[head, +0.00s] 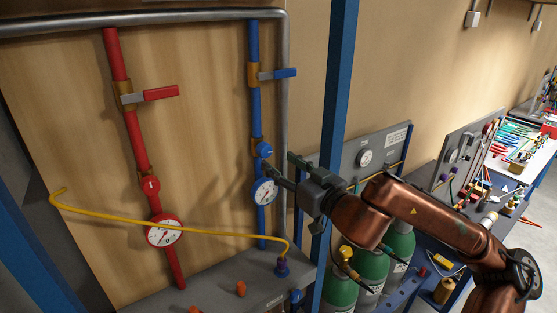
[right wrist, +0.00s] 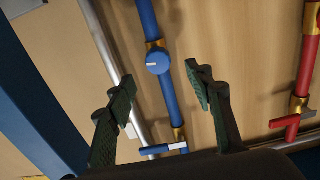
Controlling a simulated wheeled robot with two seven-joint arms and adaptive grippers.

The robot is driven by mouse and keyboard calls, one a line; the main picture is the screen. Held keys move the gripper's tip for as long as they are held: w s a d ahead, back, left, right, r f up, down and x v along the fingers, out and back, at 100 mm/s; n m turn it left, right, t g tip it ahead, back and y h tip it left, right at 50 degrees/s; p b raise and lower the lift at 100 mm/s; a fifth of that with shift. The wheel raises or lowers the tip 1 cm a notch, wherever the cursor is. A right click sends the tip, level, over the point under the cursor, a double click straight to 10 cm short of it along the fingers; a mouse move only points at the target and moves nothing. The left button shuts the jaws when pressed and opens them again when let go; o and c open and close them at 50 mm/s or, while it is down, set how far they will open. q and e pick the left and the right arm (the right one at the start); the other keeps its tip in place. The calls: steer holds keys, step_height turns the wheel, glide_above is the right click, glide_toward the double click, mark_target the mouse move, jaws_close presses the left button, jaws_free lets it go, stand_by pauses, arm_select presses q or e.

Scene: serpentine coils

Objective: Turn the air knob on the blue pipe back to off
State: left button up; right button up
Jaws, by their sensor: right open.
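The blue pipe (head: 255,112) runs down the wooden panel. Its round blue air knob (head: 264,149) sits on a brass fitting above a blue-rimmed gauge (head: 264,191). In the right wrist view the knob (right wrist: 158,62) shows a white mark lying roughly across the pipe (right wrist: 181,100). My right gripper (head: 281,164) is open beside the knob, coming from the right. In the right wrist view its dark green fingers (right wrist: 160,78) are spread wide, with the knob in line with the gap and nothing between the pads. My left gripper is out of view.
A blue lever (head: 285,72) sits higher on the blue pipe. A red pipe (head: 128,130) with a lever, knob and gauge stands left. A yellow hose (head: 165,228) crosses low in front. A blue post (head: 338,100) and green cylinders (head: 370,270) stand right.

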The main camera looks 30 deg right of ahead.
mark_target(267, 152)
steer(key=w+p, duration=0.4)
steer(key=shift+w+a+r, duration=0.15)
steer(key=shift+w+r, duration=0.05)
steer(key=shift+r, duration=0.1)
steer(key=w, duration=0.3)
steer(key=shift+w+a+f, duration=0.3)
steer(key=shift+w+f, duration=0.05)
steer(key=shift+w, duration=0.05)
steer(key=c, duration=0.9)
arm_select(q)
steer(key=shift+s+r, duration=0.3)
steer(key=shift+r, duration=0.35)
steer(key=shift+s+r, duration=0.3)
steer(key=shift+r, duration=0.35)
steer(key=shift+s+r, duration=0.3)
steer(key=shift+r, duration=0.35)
arm_select(e)
jaws_close()
